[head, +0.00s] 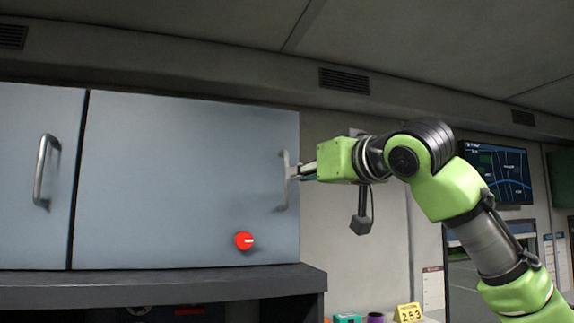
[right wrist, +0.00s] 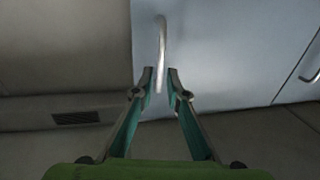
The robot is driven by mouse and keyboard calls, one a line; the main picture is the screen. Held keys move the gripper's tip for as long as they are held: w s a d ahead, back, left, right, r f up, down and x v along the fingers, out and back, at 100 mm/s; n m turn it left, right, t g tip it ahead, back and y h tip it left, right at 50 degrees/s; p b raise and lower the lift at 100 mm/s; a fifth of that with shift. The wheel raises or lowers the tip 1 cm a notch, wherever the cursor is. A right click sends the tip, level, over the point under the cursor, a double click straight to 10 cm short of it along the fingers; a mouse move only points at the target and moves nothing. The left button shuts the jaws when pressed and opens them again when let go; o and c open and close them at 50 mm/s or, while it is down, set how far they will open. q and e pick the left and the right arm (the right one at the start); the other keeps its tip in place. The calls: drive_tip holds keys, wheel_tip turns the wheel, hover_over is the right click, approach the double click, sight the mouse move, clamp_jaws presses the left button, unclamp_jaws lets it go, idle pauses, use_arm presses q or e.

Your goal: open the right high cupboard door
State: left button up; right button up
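The right high cupboard door (head: 180,170) is a large blue-grey panel and looks shut. Its upright metal handle (head: 285,165) is near its right edge. My right gripper (head: 293,174) reaches in from the right at the handle. In the right wrist view the two fingers of my right gripper (right wrist: 160,72) are apart. The handle (right wrist: 160,45) passes between their tips, with a gap showing on each side. The door (right wrist: 215,50) fills the upper right of that view. My left gripper is in neither view.
A neighbouring cupboard door (head: 20,200) with its own handle (head: 42,170) is at the left. A round red item (head: 244,241) is on the right door's lower part. A dark ledge (head: 170,290) runs below. A yellow number marker (head: 408,313) stands lower right.

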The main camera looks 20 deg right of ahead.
sight(286, 201)
drive_tip(key=p+x, duration=0.2)
drive_tip(key=x, duration=0.4)
drive_tip(key=shift+w+f, duration=0.15)
drive_tip(key=c, duration=0.3)
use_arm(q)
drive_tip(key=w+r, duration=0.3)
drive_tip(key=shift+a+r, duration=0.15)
use_arm(e)
drive_tip(key=shift+a, duration=0.1)
clamp_jaws()
